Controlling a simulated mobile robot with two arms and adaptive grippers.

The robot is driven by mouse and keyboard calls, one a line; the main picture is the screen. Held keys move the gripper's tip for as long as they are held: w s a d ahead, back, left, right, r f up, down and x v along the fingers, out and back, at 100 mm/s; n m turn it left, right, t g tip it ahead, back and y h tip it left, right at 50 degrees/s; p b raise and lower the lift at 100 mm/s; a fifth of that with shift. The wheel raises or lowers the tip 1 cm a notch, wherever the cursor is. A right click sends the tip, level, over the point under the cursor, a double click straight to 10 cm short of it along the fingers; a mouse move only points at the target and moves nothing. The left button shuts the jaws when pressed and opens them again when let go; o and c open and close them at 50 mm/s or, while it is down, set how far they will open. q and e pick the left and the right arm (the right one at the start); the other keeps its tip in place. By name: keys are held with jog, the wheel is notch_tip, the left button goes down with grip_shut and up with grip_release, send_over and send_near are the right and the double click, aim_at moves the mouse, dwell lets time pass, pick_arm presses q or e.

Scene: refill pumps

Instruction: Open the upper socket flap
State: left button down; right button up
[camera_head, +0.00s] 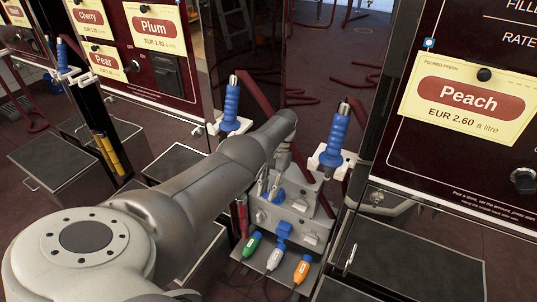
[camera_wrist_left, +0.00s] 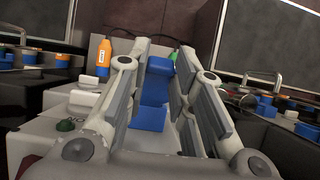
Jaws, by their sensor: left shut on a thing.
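The grey socket box (camera_head: 300,207) stands in the middle of the head view with blue socket flaps on its face. The lower blue flap (camera_head: 283,231) shows clearly; another blue part (camera_head: 274,195) sits above it, close to my left gripper (camera_head: 268,184). In the left wrist view, my left gripper (camera_wrist_left: 165,60) reaches down over the box, its fingers on both sides of a blue flap (camera_wrist_left: 157,70), shut on it. A second blue piece (camera_wrist_left: 148,118) shows nearer the camera. Which flap is held is hard to tell. My right gripper is not in view.
Green (camera_head: 252,243), white (camera_head: 275,259) and orange (camera_head: 303,269) plugs lie on the ledge below the box. Blue-handled nozzles (camera_head: 231,106) (camera_head: 335,136) stand on either side. The Peach pump panel (camera_head: 470,100) is at right.

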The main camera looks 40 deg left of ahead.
pick_arm(q)
jog(key=c, duration=1.2)
grip_release()
jog(key=shift+w, duration=0.1)
jog(key=shift+c, duration=0.2)
jog(key=shift+r, duration=0.1)
jog(key=shift+r, duration=1.1)
jog(key=shift+w+a+r, duration=0.1)
jog(key=shift+a+r, duration=0.1)
jog(key=shift+r, duration=0.55)
jog(key=shift+d+r, duration=0.15)
jog(key=shift+r, duration=2.85)
